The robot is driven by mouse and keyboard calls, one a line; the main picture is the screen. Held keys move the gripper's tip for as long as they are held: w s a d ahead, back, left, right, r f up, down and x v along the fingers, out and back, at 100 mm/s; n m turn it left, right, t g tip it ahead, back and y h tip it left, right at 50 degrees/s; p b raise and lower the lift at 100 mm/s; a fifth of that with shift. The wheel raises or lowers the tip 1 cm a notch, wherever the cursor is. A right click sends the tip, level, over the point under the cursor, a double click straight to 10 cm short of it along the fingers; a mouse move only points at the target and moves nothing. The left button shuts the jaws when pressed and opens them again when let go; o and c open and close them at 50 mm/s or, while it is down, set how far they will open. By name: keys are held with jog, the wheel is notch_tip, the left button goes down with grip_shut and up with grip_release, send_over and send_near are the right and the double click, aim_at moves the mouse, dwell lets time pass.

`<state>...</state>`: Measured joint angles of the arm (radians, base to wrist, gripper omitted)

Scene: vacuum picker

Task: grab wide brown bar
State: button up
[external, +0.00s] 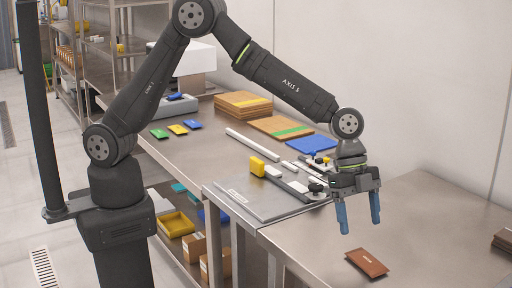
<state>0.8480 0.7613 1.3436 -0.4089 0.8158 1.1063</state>
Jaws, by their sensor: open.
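The wide brown bar (367,263) lies flat on the bare metal table at the lower right, its top face in view. My gripper (359,225) hangs above the table, fingers pointing down. Its two blue fingers are spread apart with nothing between them. The fingertips are up and behind the bar in the picture, apart from it.
A grey plate (250,198) with a yellow block (257,166) and small fittings lies left of my gripper. A dark brown stack (503,241) is at the right edge. Cardboard (243,104) and a blue sheet (312,145) lie farther back. Table around the bar is clear.

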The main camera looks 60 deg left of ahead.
aim_at(367, 259)
jog(key=shift+d+x, duration=0.15)
jog(key=shift+x, duration=1.85)
jog(key=shift+d+x, duration=0.1)
jog(key=shift+x, duration=1.9)
jog(key=shift+w+r, duration=0.1)
jog(key=c, duration=1.1)
jog(key=shift+r, duration=0.1)
